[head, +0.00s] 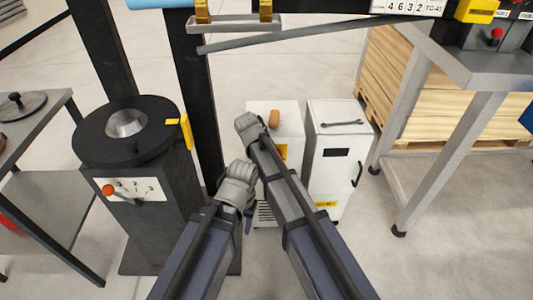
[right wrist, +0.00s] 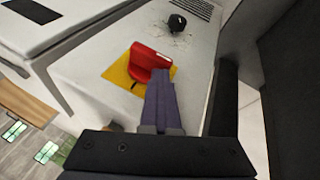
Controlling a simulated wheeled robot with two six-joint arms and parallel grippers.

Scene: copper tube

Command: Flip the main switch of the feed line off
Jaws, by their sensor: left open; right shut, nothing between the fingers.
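The main switch shows in the right wrist view as a red handle (right wrist: 148,62) on a yellow plate (right wrist: 117,72), fixed to a pale cabinet face. In the head view the yellow plate (head: 282,152) is partly visible on the left white cabinet (head: 290,117); the red handle is hidden behind my right arm. My right gripper (right wrist: 161,73) is shut and empty, its fingertips at the handle's lower edge; I cannot tell if they touch. My left gripper (head: 248,221) is open and empty, low beside the right arm, its fingers mostly hidden by the wrist.
A second white cabinet (head: 335,165) stands to the right, with a wrench (head: 342,123) on top. A black pedestal machine (head: 128,135) stands left. A grey bench (head: 485,70) and wooden crate (head: 400,95) are at right. A black knob (right wrist: 177,22) sits beyond the switch.

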